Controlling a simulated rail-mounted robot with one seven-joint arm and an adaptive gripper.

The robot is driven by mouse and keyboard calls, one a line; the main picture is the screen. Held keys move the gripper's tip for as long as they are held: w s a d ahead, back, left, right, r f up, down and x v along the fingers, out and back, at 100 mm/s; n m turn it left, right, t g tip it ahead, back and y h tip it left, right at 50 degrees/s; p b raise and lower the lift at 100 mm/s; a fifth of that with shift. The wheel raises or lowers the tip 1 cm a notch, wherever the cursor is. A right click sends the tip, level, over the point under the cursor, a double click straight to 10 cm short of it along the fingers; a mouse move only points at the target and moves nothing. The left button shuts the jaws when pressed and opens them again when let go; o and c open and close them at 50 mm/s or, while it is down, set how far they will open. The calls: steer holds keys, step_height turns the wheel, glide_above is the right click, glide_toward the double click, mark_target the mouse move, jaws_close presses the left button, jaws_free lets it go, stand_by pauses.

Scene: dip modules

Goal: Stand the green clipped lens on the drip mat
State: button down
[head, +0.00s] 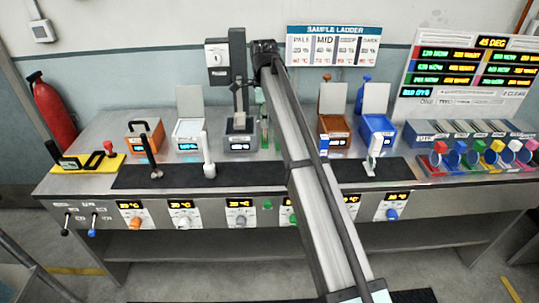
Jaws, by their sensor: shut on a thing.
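The drip mat appears to be the long black mat (180,177) along the bench front; my arm crosses it, and it shows again on the right (395,172). My arm reaches up from the lower right to a dark joint above the bench. My gripper is not visible; my arm probably hides it. A narrow strip of green (264,132) shows just left of my arm, beside the grey module. I cannot tell whether it is the green clipped lens or part of a green module. No green lens stands on the visible parts of the mat.
An orange module (145,132), white module (188,134), grey module (240,138) and blue module (378,134) stand behind the mat. Upright handled tools stand on the mat, including a white one (208,158). Coloured cups (484,155) line the right. Bare mat shows between the tools.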

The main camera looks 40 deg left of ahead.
step_height(320, 180, down, 15)
steer(key=p, duration=0.3)
stand_by(0.4)
steer(key=c, duration=0.7)
jaws_free()
steer(key=shift+c, duration=0.2)
steer(key=shift+r, duration=0.1)
step_height(320, 180, up, 12)
steer(key=b, duration=0.2)
steer(key=shift+b, duration=0.3)
